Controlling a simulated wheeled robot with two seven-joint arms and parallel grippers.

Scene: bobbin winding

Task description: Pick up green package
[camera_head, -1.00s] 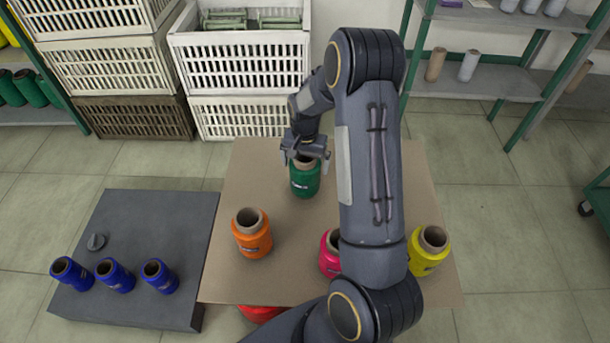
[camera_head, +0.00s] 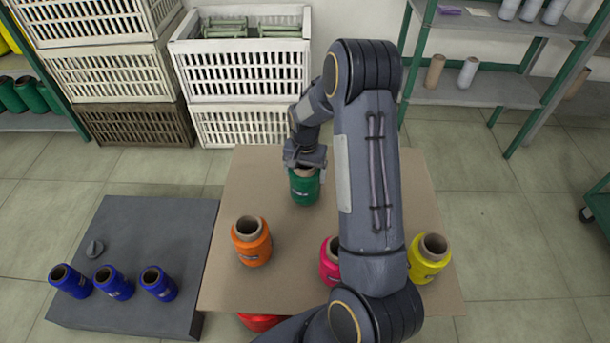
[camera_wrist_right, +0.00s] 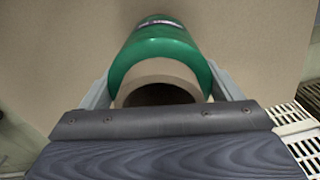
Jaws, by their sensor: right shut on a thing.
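The green package (camera_head: 304,190) is a green bobbin with a tan cardboard core, at the far middle of the brown table (camera_head: 330,280). My right gripper (camera_head: 304,172) is over its top and shut on it. In the right wrist view the green package (camera_wrist_right: 165,52) is between the two fingers (camera_wrist_right: 160,90), its open core facing the wrist. The package looks upright; I cannot tell whether its base touches the table. My left gripper is not in view.
An orange bobbin (camera_head: 251,242), a pink bobbin (camera_head: 330,262) partly behind my arm, and a yellow bobbin (camera_head: 428,258) stand on the table. White crates (camera_head: 240,75) and a shelf (camera_head: 480,88) stand behind.

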